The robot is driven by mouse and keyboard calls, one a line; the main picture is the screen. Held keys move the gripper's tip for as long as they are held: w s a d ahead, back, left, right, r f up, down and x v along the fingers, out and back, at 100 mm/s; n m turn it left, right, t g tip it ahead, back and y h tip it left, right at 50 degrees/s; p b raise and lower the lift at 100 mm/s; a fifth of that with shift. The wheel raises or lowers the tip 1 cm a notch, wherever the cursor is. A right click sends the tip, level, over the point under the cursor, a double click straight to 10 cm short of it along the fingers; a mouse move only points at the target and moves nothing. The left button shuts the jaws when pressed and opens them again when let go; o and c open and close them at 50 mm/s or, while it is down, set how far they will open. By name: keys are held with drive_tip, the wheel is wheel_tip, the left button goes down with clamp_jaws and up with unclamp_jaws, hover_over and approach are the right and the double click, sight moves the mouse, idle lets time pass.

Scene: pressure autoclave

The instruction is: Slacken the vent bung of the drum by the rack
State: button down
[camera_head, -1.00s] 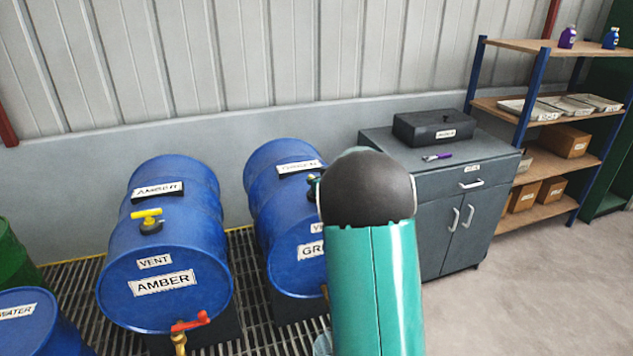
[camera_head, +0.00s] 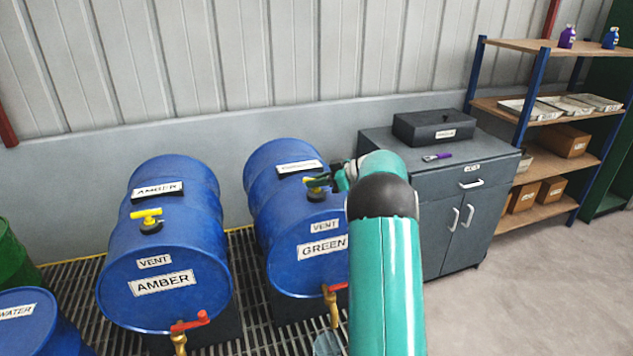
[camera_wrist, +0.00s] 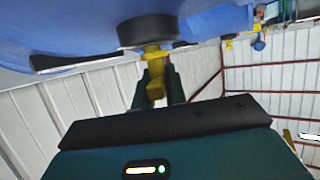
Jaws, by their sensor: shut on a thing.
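The blue drum labelled GREEN (camera_head: 285,225) lies on its side, right of the drum labelled AMBER (camera_head: 165,240) and nearer the shelving rack. Its vent bung has a black base (camera_wrist: 147,30) and a yellow handle (camera_wrist: 153,80). In the head view this bung (camera_head: 317,195) is on top of the drum, partly covered by my gripper (camera_head: 328,181). In the wrist view my gripper (camera_wrist: 157,88) has its fingers on either side of the yellow handle, shut on it. The AMBER drum's own yellow-handled bung (camera_head: 149,220) stands apart, untouched.
A grey cabinet (camera_head: 440,215) with a black box (camera_head: 433,127) stands right of my arm. The rack (camera_head: 530,105) is farther right. Brass taps (camera_head: 331,300) stick out from the drum fronts; a clear container (camera_head: 327,343) is below the GREEN one's tap.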

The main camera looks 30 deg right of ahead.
drive_tip(key=shift+f+g, duration=0.3)
drive_tip(key=shift+f, duration=0.15)
drive_tip(key=c, duration=1.6)
unclamp_jaws()
drive_tip(key=shift+o, duration=0.8)
drive_tip(key=shift+w, duration=0.1)
drive_tip(key=shift+r, duration=0.25)
drive_tip(key=shift+s+d+r, duration=0.1)
drive_tip(key=shift+s+d, duration=0.1)
drive_tip(key=v, duration=1.3)
drive_tip(key=shift+s, duration=0.2)
drive_tip(key=shift+d, duration=0.1)
